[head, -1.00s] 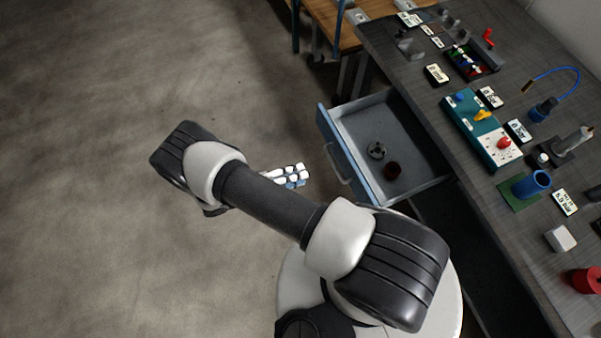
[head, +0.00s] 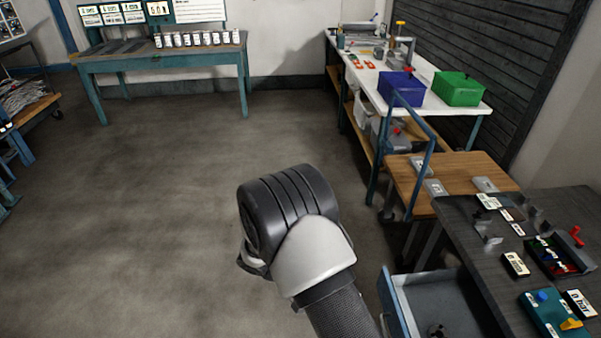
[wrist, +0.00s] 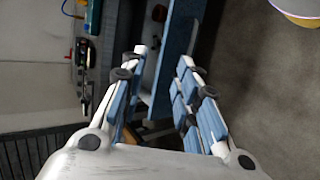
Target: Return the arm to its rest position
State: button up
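My arm reaches up from the bottom of the head view, with its dark elbow cap over the floor. My gripper is hidden in the head view. In the wrist view my gripper (wrist: 163,56) shows two white fingers with blue pads, tips apart and nothing held between them. The open drawer (head: 392,302) is right of my arm in the head view, with a small dark object partly visible inside at the bottom edge. In the wrist view, the drawer's blue front (wrist: 176,42) lies beyond my fingertips, apart from them as far as I can tell.
The dark workbench (head: 468,232) with labelled parts stands at the right. A wooden table (head: 455,172) is behind it. A white table (head: 390,88) carries a blue bin (head: 401,88) and a green bin (head: 459,88). The floor (head: 130,220) to the left is clear.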

jog(key=s+d+r+y, duration=0.2)
jog(key=s+r+y, duration=0.1)
jog(key=r, duration=0.6)
jog(key=s+d+r+y, duration=0.15)
jog(key=r+y, duration=0.25)
jog(key=r, duration=0.5)
jog(key=s+r+n+t+y, duration=0.1)
jog(key=s+r+t+y, duration=0.3)
jog(key=s+r+t, duration=0.3)
jog(key=shift+s+r, duration=1.25)
jog(key=shift+s, duration=1)
